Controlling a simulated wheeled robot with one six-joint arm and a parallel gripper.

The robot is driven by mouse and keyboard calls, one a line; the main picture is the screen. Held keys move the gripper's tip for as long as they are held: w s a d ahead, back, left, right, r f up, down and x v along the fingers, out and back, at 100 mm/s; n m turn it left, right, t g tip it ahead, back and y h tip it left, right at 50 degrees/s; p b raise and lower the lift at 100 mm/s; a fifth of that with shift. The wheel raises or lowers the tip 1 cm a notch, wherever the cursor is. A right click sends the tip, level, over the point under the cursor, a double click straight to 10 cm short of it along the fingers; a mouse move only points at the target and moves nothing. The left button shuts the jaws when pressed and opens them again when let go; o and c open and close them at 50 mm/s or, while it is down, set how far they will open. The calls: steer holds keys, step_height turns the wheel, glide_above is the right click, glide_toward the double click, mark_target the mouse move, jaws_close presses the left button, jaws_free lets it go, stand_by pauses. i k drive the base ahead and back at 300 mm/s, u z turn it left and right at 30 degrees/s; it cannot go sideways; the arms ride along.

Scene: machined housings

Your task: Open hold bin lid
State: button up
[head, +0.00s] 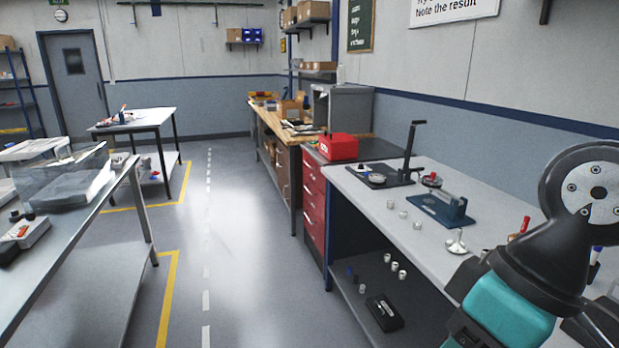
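No label reading "hold" is legible, so I cannot tell for sure which container is the hold bin. A red box (338,147) stands on the dark top of the red drawer cabinet; its top looks shut. A clear-walled bin (68,183) stands on the metal table at the left; I cannot make out a lid on it. My arm shows at the lower right, in front of the right bench, as dark and teal links. My gripper is not in view.
The right bench (355,190) carries a black stand (411,150), a blue fixture (441,208) and several small metal parts. The red drawer cabinet (313,205) stands beyond it. A metal table (100,212) is at the left. The floor aisle (232,240) between them is clear.

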mark_target(338, 134)
steer(key=u, duration=0.45)
steer(key=i, duration=3.7)
steer(key=z, duration=0.35)
steer(key=i, duration=0.55)
steer(key=z, duration=0.25)
